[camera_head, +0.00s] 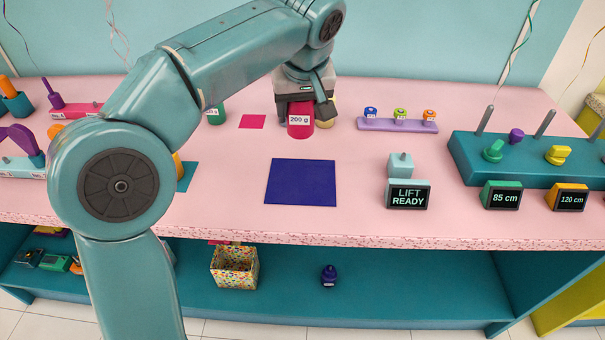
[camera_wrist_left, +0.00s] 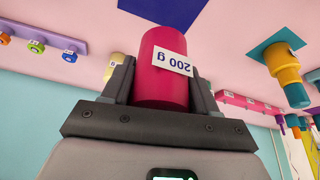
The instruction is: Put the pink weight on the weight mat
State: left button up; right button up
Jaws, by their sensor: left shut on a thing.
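The pink weight (camera_head: 300,121) is a cylinder with a white "200 g" label. My left gripper (camera_head: 303,103) is shut on it from above, near the back of the pink table. In the left wrist view the weight (camera_wrist_left: 163,75) sits between the two fingers of the gripper (camera_wrist_left: 160,88). I cannot tell how far its base is above the table. A bare dark blue square mat (camera_head: 300,182), which looks like the weight mat, lies in front of it; its edge also shows in the left wrist view (camera_wrist_left: 165,8). My right gripper is not in view.
A small pink square (camera_head: 252,121) lies empty to the weight's left. A yellowish thing (camera_head: 327,116) stands close behind the weight. A lilac rack (camera_head: 398,125), a "LIFT READY" display (camera_head: 408,195) and a teal peg block (camera_head: 520,160) are to the right.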

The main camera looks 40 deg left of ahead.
pick_arm(q)
notch_tip(320, 180, down, 13)
jog(key=b, duration=0.2)
jog(key=shift+d+b, duration=0.15)
jog(key=shift+b, duration=0.2)
jog(key=shift+r, duration=0.1)
jog(key=shift+f, duration=0.2)
jog(key=o, duration=1.2)
jog(key=shift+r, duration=0.15)
